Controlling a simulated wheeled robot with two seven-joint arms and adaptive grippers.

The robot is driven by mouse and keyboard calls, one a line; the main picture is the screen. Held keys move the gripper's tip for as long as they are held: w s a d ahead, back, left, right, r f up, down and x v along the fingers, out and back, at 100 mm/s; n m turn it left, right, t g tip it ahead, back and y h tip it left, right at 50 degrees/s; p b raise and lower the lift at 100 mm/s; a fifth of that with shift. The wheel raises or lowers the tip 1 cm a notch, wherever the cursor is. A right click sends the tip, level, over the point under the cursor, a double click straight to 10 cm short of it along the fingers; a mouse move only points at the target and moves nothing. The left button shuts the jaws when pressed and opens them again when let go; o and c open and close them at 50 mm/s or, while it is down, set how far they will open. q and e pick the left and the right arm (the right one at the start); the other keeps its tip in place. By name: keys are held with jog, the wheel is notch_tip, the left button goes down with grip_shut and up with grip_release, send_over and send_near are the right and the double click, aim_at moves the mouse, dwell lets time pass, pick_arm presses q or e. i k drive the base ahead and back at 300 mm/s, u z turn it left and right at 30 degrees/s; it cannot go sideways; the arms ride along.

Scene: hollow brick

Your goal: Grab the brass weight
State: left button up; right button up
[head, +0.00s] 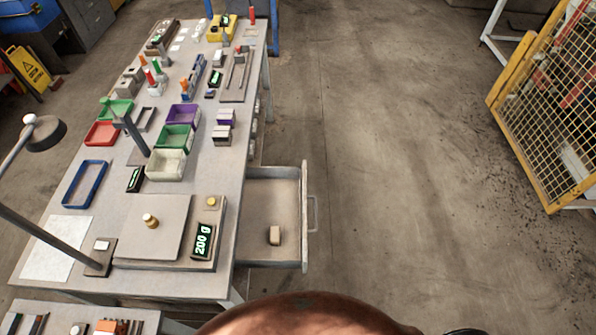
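A small brass weight (150,221) stands upright on the flat plate of a scale (170,209) at the near end of the workbench. The scale's display (203,241) reads 200 g in green. A smaller brass-coloured piece (211,201) sits on the raised strip to the right of the plate; I cannot tell if it is a weight or a knob. Neither of my grippers is in view, and nothing touches the brass weight.
An open drawer (265,190) juts from the bench's right side, with a small beige block (275,236) inside. A lamp (45,132) and its pole stand left of the scale. Bins, including a green one (174,137), lie farther back. The floor (380,170) to the right is clear.

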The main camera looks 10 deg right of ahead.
aim_at(151, 222)
jog(key=u, duration=1.3)
jog(key=k, duration=0.95)
jog(key=z, duration=1.2)
